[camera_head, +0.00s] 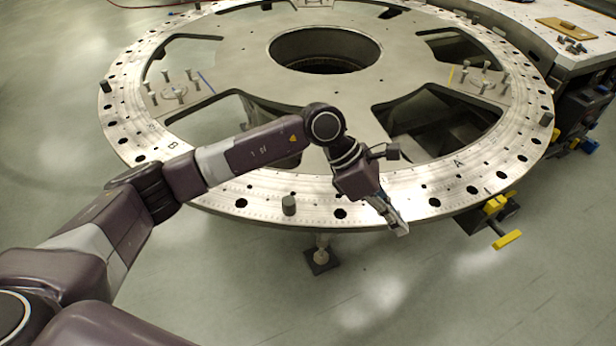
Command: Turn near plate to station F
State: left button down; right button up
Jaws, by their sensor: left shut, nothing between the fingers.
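The turret plate (230,62) is a large round metal ring with a hub hole in the middle, cut-out windows and a rim full of dark holes. Its rim carries a letter B at the left and a letter A at the right. Short dark pegs stand on the rim, one at the front (289,205), one at the left (106,86) and one at the right (546,119). My left gripper (400,228) is shut and empty, pointing down at the plate's front edge, right of the front peg. I cannot tell whether it touches the rim. No station F mark is readable. My right gripper is out of view.
A metal bench (540,50) with a tan board (567,28) and small parts stands at the back right. Yellow handles (507,240) stick out below the plate's right edge. A support foot (321,260) stands under the front. The floor in front is clear.

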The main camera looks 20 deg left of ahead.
pick_arm(q)
jog(key=w+a+y, duration=0.3)
jog(key=a+y, duration=0.1)
jog(key=a, duration=0.6)
jog(key=w+a+y, duration=0.3)
jog(key=a+y, duration=0.1)
jog(key=a, duration=0.6)
jog(key=shift+a+t, duration=0.35)
jog(key=shift+t, duration=0.05)
